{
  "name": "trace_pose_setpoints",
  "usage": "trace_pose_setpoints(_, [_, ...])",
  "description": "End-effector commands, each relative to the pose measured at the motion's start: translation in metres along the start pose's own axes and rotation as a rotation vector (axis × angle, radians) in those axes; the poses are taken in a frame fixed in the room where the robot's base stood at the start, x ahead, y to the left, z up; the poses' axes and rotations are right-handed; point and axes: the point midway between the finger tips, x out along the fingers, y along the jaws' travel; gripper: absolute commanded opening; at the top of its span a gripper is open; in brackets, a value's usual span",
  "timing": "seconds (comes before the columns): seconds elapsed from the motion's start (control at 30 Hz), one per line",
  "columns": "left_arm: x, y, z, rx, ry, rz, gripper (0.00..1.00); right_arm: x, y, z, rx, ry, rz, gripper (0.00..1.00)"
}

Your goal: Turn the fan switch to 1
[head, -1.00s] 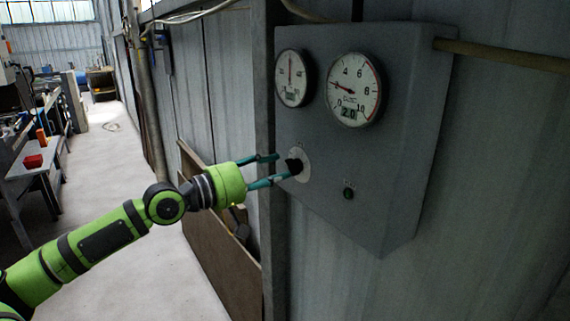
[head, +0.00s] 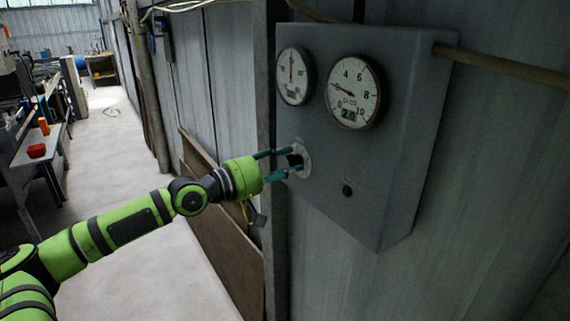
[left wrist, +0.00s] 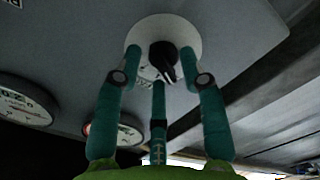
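The fan switch is a black knob (left wrist: 164,55) on a round white plate (left wrist: 185,32), set on the front of a grey wall box (head: 300,120). In the head view the knob (head: 295,160) is partly covered by my left gripper (head: 283,163). My left gripper's teal fingers are spread open on either side of the knob in the left wrist view (left wrist: 163,68), with the fingertips near the plate. I cannot tell whether they touch the knob. The markings on the plate are too small to read. My right gripper is not in view.
A pipe (head: 500,58) leaves the box on the right. A brown board (head: 215,215) leans against the wall under my arm.

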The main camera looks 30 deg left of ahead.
Motion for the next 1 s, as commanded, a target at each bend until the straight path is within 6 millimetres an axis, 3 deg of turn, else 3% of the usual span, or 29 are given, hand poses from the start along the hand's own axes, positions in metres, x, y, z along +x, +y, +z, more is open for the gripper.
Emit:
trace_pose_setpoints(0.03, [0.0,0.0,0.0,0.0,0.0,0.0,0.25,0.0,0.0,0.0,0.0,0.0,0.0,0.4])
trace_pose_setpoints(0.1, [0.0,0.0,0.0,0.0,0.0,0.0,0.0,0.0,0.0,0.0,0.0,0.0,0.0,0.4])
trace_pose_setpoints(0.57, [0.0,-0.002,0.002,0.051,-0.001,0.0,0.0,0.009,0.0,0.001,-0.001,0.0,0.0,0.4])
trace_pose_setpoints(1.0, [0.0,-0.003,0.004,0.367,-0.001,0.001,0.0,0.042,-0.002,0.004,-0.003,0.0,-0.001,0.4])
